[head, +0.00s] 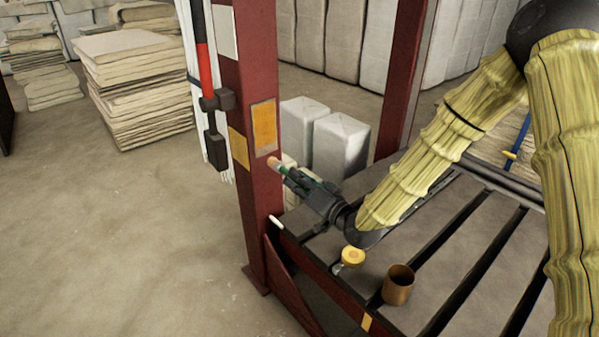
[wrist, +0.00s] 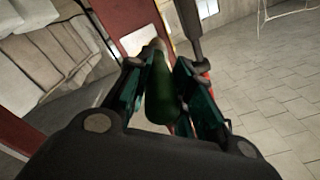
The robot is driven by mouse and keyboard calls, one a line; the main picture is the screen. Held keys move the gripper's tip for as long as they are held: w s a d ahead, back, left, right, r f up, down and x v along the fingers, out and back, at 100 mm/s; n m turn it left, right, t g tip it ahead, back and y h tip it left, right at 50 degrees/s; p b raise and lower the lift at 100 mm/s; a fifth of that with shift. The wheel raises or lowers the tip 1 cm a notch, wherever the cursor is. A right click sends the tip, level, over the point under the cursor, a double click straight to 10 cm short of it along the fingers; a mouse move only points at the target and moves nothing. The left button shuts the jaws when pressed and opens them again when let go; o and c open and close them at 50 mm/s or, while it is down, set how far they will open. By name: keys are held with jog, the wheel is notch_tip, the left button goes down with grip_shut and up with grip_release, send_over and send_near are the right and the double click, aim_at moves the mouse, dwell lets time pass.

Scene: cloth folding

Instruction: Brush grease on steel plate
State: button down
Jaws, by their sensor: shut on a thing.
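My gripper (head: 298,180) is shut on a green-handled brush (head: 275,165), with its bristle end pointing at the red post (head: 250,200). In the wrist view the green handle (wrist: 160,92) lies between my two fingers (wrist: 157,68). A small plate with an orange-yellow face and pale edge (head: 265,127) is on the post, just above the brush tip. Whether the tip touches the post or plate cannot be told. A second orange patch (head: 238,147) and a pale plate (head: 226,31) are also on the post. Which one is the steel plate is unclear.
A brown cup (head: 397,285) and a small yellow-topped container (head: 352,257) stand on the slatted bench (head: 440,240). A red and black tool (head: 208,90) hangs along the post's left side. Pale wrapped blocks (head: 341,147) stand behind. The floor at left is open.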

aim_at(281, 170)
jog(key=shift+f, duration=0.35)
jog(key=shift+w+a, duration=0.15)
jog(key=shift+b+x, duration=0.5)
jog(key=shift+x, duration=3.25)
jog(key=shift+w+d+f, duration=0.15)
jog(key=shift+w+d, duration=0.05)
jog(key=w+d, duration=0.4)
jog(key=d, duration=0.2)
jog(key=shift+w+p, duration=0.25)
jog(key=shift+p, duration=0.2)
